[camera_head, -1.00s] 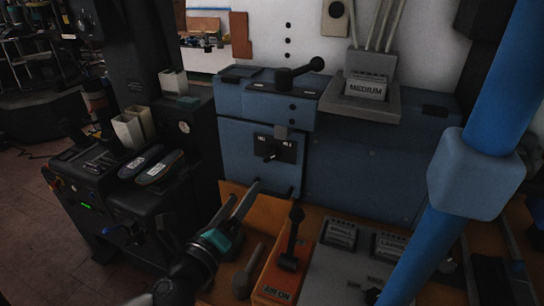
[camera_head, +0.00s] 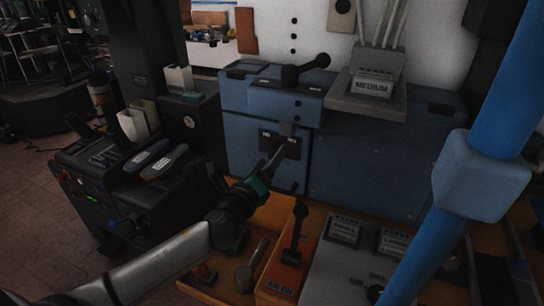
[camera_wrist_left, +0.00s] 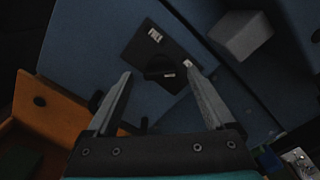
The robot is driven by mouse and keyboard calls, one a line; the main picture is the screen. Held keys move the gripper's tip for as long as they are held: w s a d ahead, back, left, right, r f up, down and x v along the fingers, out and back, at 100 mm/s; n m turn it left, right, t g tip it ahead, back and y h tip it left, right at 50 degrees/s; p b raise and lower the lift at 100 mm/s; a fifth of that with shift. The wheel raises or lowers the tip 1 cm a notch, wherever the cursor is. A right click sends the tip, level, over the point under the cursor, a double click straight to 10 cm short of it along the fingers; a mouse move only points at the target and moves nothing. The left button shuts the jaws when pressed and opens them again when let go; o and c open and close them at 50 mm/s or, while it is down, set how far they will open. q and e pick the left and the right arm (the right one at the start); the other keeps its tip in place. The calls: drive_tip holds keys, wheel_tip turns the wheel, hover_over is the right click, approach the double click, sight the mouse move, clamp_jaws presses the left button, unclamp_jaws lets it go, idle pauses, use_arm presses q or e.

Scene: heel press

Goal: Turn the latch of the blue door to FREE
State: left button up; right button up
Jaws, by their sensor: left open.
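The blue door (camera_head: 240,155) is the front panel of a blue machine. It bears a dark latch plate (camera_head: 292,142) with small white labels, partly hidden by my left gripper (camera_head: 277,152). In the left wrist view the plate (camera_wrist_left: 140,50) lies tilted, one label appearing to read FREE. The dark latch knob (camera_wrist_left: 158,73) sits on it, between the fingertips of my left gripper (camera_wrist_left: 159,73). The fingers are spread apart, one on each side of the knob. I cannot tell whether they touch it. My right gripper is not in view.
A black-knobbed lever (camera_head: 296,235) stands on an orange base below the door. A hammer-like tool (camera_head: 253,265) lies in an orange tray beside it. A grey block (camera_wrist_left: 241,36) juts out near the plate. A blue pole (camera_head: 440,235) crosses the right side.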

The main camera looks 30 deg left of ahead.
use_arm(q)
drive_tip(key=shift+w, duration=0.85)
drive_tip(key=shift+c, duration=0.4)
drive_tip(key=c, duration=1.3)
